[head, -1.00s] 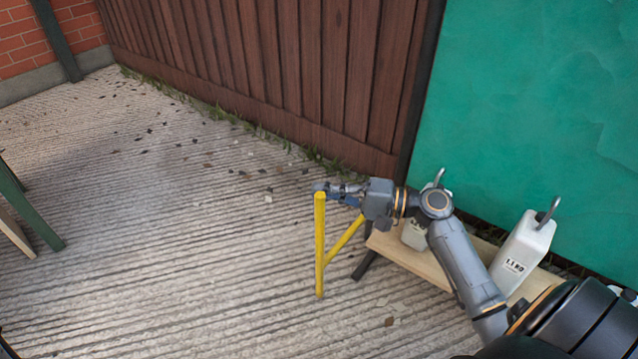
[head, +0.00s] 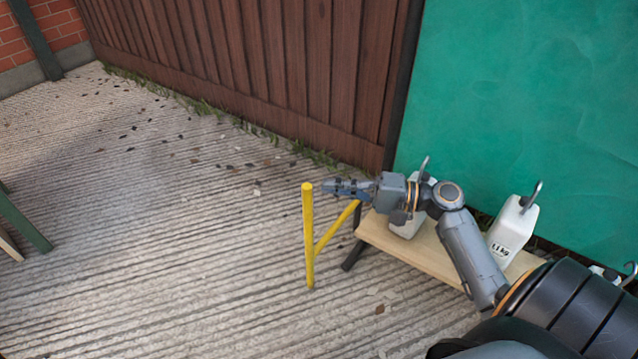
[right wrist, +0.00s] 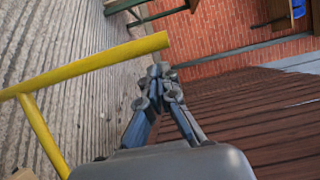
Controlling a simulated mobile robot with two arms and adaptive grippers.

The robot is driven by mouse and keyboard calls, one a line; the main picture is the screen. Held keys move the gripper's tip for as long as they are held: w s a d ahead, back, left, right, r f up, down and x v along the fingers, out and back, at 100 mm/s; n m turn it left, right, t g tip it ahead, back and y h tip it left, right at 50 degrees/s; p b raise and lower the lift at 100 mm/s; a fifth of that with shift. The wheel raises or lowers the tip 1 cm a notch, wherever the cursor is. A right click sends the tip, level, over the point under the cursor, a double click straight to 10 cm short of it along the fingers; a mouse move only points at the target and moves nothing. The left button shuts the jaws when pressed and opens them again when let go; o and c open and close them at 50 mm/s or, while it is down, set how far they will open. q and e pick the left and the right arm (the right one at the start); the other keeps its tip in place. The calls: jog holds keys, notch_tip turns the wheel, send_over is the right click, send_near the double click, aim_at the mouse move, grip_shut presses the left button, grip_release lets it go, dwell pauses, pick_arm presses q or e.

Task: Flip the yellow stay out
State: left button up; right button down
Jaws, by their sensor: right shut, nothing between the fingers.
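The yellow stay (head: 308,235) shows in the head view as an upright yellow bar with a slanting brace that runs up to the right toward the wooden bench. In the right wrist view the yellow stay (right wrist: 90,67) crosses the left side, its free end close to my fingertips. My right gripper (head: 326,187) is shut and empty, just right of the bar's top end. In the right wrist view my right gripper (right wrist: 158,72) has its fingertips together, with a small gap to the bar. My left gripper is not in view.
A wooden bench (head: 440,262) with white weights, one of them (head: 511,232) at its right, stands below the green panel (head: 510,110). A brown fence (head: 270,60) runs behind. Ribbed concrete ground (head: 150,230) is open to the left. A green leg (head: 25,222) stands at the left edge.

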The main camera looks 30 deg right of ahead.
jog(key=shift+v, duration=1.65)
